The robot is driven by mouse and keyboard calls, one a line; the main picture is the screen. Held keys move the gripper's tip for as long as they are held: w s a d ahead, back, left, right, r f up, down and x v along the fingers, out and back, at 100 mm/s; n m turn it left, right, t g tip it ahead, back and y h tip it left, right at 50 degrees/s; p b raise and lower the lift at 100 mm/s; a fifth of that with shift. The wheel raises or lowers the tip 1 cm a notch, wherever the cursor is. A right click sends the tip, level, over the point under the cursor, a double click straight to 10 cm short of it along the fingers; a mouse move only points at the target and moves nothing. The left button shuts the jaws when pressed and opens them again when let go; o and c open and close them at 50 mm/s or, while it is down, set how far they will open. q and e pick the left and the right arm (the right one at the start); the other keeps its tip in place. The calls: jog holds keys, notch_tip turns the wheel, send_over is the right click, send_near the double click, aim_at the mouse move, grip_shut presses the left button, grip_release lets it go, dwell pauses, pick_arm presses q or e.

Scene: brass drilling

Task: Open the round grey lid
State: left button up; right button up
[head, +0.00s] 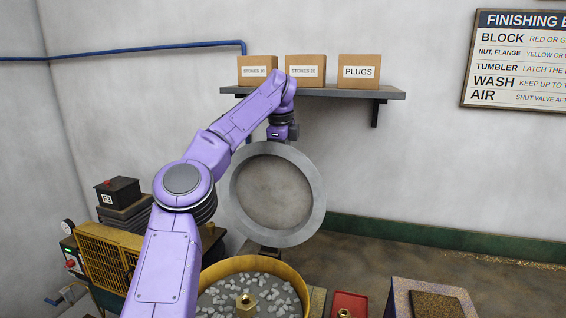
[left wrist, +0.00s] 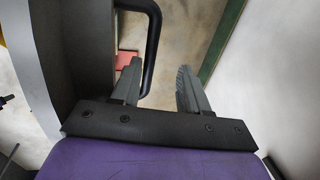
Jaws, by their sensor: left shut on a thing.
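The round grey lid (head: 272,194) stands steeply raised in the head view, behind the round yellow-rimmed tub (head: 214,270), so the tub's mouth is uncovered. My left arm reaches over the tub to the lid's upper edge; its gripper fingers are hidden there. In the left wrist view, my left gripper (left wrist: 159,68) has its two fingers on either side of the lid's black handle (left wrist: 152,50) and is shut on it. The grey lid (left wrist: 78,50) fills the left side of that view. My right gripper is not in view.
Grey stones and a brass nut (head: 246,304) lie in the tub. A red tray (head: 348,302) and a speckled box (head: 432,298) stand to its right. A yellow mesh guard (head: 103,258) is at left. A shelf (head: 335,93) with cartons hangs above the lid.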

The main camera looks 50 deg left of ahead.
pick_arm(q)
notch_tip(320, 180, up, 9)
jog(key=s+d+p, duration=0.1)
jog(key=p, duration=0.2)
jog(key=shift+s, duration=0.3)
jog(key=shift+d, duration=0.2)
